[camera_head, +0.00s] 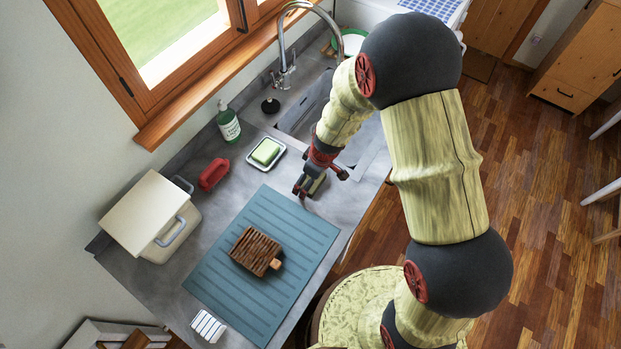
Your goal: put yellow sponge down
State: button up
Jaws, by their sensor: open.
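My gripper (306,191) is at the end of my arm, low over the grey counter near the upper right corner of the blue-green mat. Its fingers are open. A small dull-yellow patch (314,185) shows beside the fingers. It may be the yellow sponge, but it is mostly hidden by the gripper. I cannot tell whether it touches the counter or the fingers. No other yellow sponge is clearly visible.
A green block lies in a white dish (262,165). A red object (214,174), green bottle (228,123) and cream bin (150,216) stand left. The sink (305,106) is behind my gripper.

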notch_tip(320, 180, up, 13)
jog(key=s+d+p, duration=0.1)
jog(key=d+p, duration=0.1)
notch_tip(320, 180, up, 8)
jog(key=m+t, duration=0.1)
jog(key=m, duration=0.1)
send_over(317, 183)
jog(key=s+d, duration=0.1)
jog(key=d, duration=0.1)
jog(key=s+d+r+m+t+h, duration=0.1)
jog(key=s+d+r+m, duration=0.3)
jog(key=s+r, duration=0.4)
jog(key=s+d+r+m+t, duration=0.2)
jog(key=s+d+r+m, duration=0.2)
jog(key=s+r, duration=0.5)
notch_tip(317, 183, up, 2)
jog(key=shift+s+d+r+h, duration=0.2)
jog(key=shift+s+d+h, duration=0.15)
jog(key=shift+d, duration=0.9)
jog(key=shift+w, duration=0.1)
notch_tip(317, 183, down, 12)
jog(key=b, duration=1.2)
